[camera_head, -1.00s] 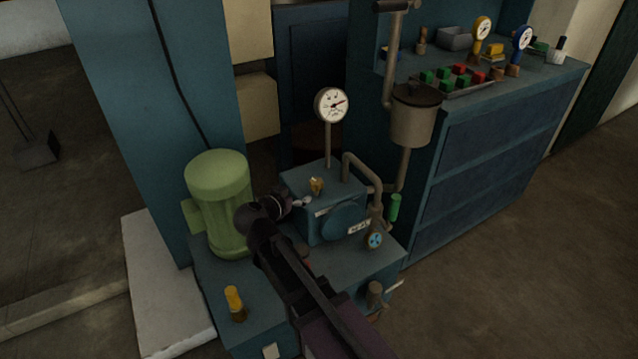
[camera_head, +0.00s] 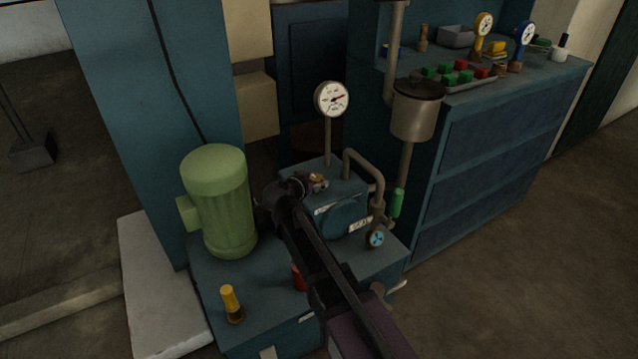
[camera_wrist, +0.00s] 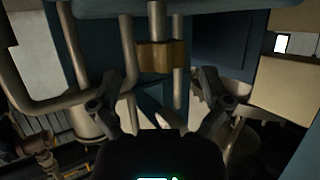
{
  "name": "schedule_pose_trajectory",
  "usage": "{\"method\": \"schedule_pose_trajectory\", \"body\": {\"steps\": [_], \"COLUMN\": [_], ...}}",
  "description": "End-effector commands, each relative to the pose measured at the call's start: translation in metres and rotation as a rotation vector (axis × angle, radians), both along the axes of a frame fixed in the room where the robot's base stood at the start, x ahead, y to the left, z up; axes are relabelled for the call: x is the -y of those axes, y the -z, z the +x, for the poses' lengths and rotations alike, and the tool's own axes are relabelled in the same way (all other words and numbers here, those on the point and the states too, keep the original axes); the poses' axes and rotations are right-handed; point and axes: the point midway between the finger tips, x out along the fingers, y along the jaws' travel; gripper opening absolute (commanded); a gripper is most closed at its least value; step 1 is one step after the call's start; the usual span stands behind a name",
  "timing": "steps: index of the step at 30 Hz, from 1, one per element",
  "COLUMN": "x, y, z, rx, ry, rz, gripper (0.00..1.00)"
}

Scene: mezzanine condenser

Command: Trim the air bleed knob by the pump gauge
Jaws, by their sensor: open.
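The air bleed knob (camera_head: 319,180) is a small brass piece on top of the blue pump block, partly hidden by my gripper in the head view. A brass piece (camera_wrist: 162,57), which looks to be the knob, sits between and beyond the fingertips. I cannot tell whether either finger touches it.
A green motor (camera_head: 217,203) stands left of the pump block. A bent pipe (camera_head: 366,168) and a small blue-faced dial (camera_head: 376,239) are at right. A yellow-topped fitting (camera_head: 230,302) stands in front. A grey pot (camera_head: 416,112) hangs by the bench with coloured blocks.

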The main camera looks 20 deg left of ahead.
Motion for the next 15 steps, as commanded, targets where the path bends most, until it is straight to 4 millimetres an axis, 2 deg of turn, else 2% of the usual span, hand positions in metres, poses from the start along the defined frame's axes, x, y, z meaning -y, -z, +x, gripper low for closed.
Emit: {"method": "schedule_pose_trajectory", "body": {"steps": [6, 15], "x": [0.001, 0.002], "y": [0.007, 0.008], "z": [0.016, 0.019], "rx": [0.000, 0.000], "ry": [-0.001, -0.001], "rz": [0.000, 0.000], "gripper": [0.98, 0.98]}}
